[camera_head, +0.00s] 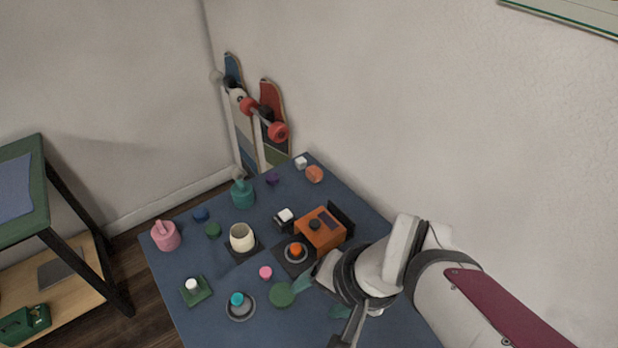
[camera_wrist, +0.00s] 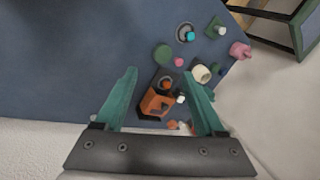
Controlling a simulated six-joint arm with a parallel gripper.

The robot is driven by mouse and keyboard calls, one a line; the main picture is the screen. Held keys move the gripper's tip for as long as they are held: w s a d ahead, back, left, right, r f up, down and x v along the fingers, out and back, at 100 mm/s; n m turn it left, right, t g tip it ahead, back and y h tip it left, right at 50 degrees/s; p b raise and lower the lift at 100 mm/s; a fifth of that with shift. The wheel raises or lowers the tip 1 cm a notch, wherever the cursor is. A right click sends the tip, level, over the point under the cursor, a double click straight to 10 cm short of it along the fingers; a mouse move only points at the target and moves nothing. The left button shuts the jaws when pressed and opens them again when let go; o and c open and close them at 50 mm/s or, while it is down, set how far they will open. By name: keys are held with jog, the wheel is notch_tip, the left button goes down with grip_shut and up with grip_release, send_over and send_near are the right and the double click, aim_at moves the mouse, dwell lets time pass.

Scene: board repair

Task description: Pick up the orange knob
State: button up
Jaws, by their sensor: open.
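The orange knob (camera_head: 296,249) sits upright on a dark square base with a grey ring, near the middle of the blue table. In the wrist view the orange knob (camera_wrist: 166,84) shows between the two teal fingers, beyond their tips. My gripper (camera_head: 321,298) is open and empty, to the right of and nearer than the knob in the head view. The fingers of my gripper (camera_wrist: 160,75) are spread wide in the wrist view, and nothing is between them in contact. The knob is not hidden in either view.
An orange box (camera_head: 331,240) with a dark dial stands just behind the knob. A cream cup (camera_head: 242,238), a pink knob (camera_head: 265,272), a green disc (camera_head: 282,294) and a teal knob (camera_head: 237,299) are nearby. The blue table (camera_head: 190,325) has free room at the front.

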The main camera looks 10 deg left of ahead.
jog(key=w+a+f+t+y, duration=0.1)
jog(key=w+a+f+t, duration=0.25)
jog(key=w+a, duration=0.9)
jog(key=t+h, duration=0.6)
jog(key=h, duration=0.4)
send_near(295, 248)
jog(key=shift+m+g, duration=0.25)
jog(key=shift+m, duration=0.15)
jog(key=x, duration=0.8)
jog(key=shift+w+d, duration=0.2)
jog(key=shift+w, duration=0.2)
grip_shut()
